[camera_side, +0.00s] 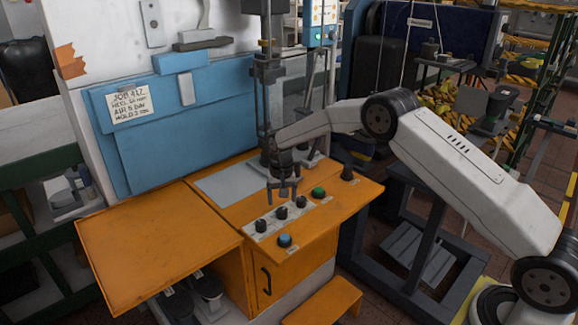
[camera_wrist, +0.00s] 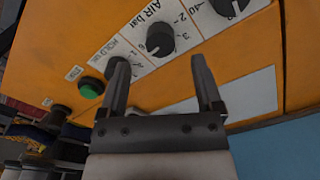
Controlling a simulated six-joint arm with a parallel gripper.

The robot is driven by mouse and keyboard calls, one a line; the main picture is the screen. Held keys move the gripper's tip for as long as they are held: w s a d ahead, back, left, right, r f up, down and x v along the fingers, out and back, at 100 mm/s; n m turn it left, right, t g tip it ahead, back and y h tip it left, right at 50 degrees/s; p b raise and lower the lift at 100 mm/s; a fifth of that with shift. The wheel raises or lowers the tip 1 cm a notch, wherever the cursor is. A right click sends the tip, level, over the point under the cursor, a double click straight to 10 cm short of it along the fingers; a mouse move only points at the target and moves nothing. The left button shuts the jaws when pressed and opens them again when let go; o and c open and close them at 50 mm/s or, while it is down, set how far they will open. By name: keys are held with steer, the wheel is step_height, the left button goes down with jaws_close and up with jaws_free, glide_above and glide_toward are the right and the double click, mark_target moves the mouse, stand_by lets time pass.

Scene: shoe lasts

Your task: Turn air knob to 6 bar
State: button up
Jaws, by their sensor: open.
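The black air knob (camera_wrist: 160,40) sits on a white panel strip lettered "AIR bar" with a ring of numbers; its exact setting is too small to read. In the side view it is the middle knob (camera_side: 281,213) of three. My gripper (camera_side: 284,194) points down above the knob row, open and empty. In the wrist view my gripper (camera_wrist: 161,75) has its two fingers apart, with the air knob beyond the gap between them. Neither finger appears closed on a knob; the left finger partly overlaps the hold knob (camera_wrist: 118,68).
Another knob (camera_wrist: 230,6) lies on the other side of the air knob. A green button (camera_side: 318,192) and a blue button (camera_side: 284,240) share the orange console (camera_side: 225,262). A handwritten job card (camera_side: 127,102) hangs on the blue panel (camera_side: 195,125). A black knob (camera_side: 347,174) stands near the right corner.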

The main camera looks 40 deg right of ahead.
mark_target(284, 212)
steer(key=shift+r, duration=1.3)
steer(key=shift+s, duration=0.1)
steer(key=shift+s+a+r, duration=0.15)
steer(key=shift+s+r, duration=0.25)
steer(key=shift+r, duration=0.05)
steer(key=s+a+r+n+t, duration=0.1)
steer(key=s+r+n, duration=0.2)
steer(key=s, duration=1.2)
steer(key=s+a+r+n+t, duration=0.1)
steer(key=s+a+r+n, duration=0.1)
steer(key=s, duration=1.3)
steer(key=shift+a+r+n+t, duration=0.3)
steer(key=shift+r+n, duration=0.3)
steer(key=shift+r, duration=0.25)
